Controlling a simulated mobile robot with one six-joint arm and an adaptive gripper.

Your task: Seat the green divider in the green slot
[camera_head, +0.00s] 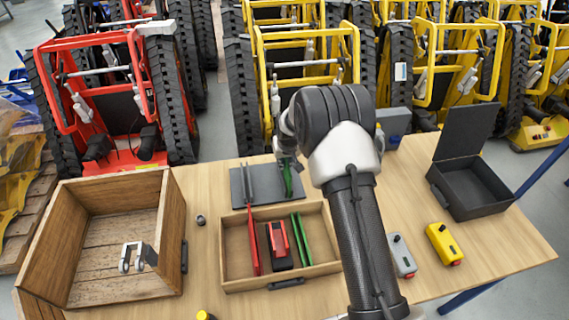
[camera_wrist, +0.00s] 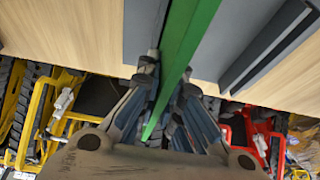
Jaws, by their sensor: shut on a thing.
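My gripper (camera_wrist: 168,85) is shut on the green divider (camera_wrist: 182,50), a long thin green strip that runs between its fingers in the wrist view. In the head view the divider (camera_head: 288,180) hangs below my gripper (camera_head: 287,160), over the dark grey plate; I cannot tell whether it touches the plate. Two parallel green strips (camera_head: 301,238), which look like the green slot, stand in the right part of the shallow wooden tray (camera_head: 225,243), nearer the front than the divider. My arm covers the tray's far right edge.
A red divider (camera_head: 252,240) and a red-and-black item (camera_head: 279,245) are in the tray. The grey plate (camera_head: 265,198) lies behind it. A wooden crate (camera_head: 175,225) stands left. An open black case (camera_head: 480,190), a yellow box (camera_head: 443,243) and a grey box (camera_head: 401,256) are right.

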